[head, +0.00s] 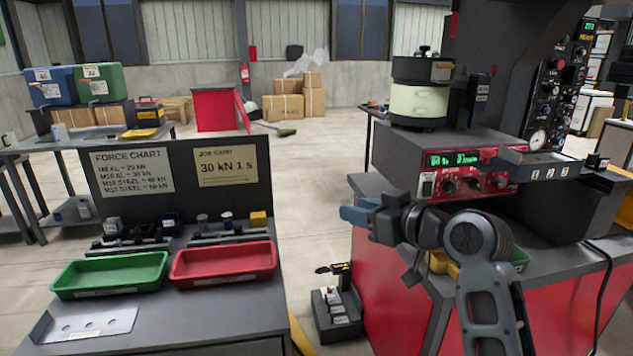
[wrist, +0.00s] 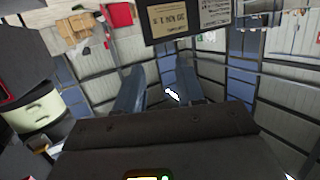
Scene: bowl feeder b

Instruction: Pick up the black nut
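I cannot make out the black nut for certain in either view. A small dark piece (head: 597,161) sits at the right end of the feeder's track (head: 540,158), beyond the labels 1, 2 and 3; it is too small to identify. My gripper (head: 354,214) is raised in front of the red-sided bench, left of the feeder and well away from that track. In the wrist view my gripper (wrist: 160,88) has its two bluish fingers apart, with nothing between them.
The feeder has a pale bowl (head: 418,101) on a control box (head: 440,165). A green tray (head: 110,274) and a red tray (head: 223,262) stand on the left bench, with dark fixtures behind them. A pedal box (head: 337,312) lies on the floor between benches.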

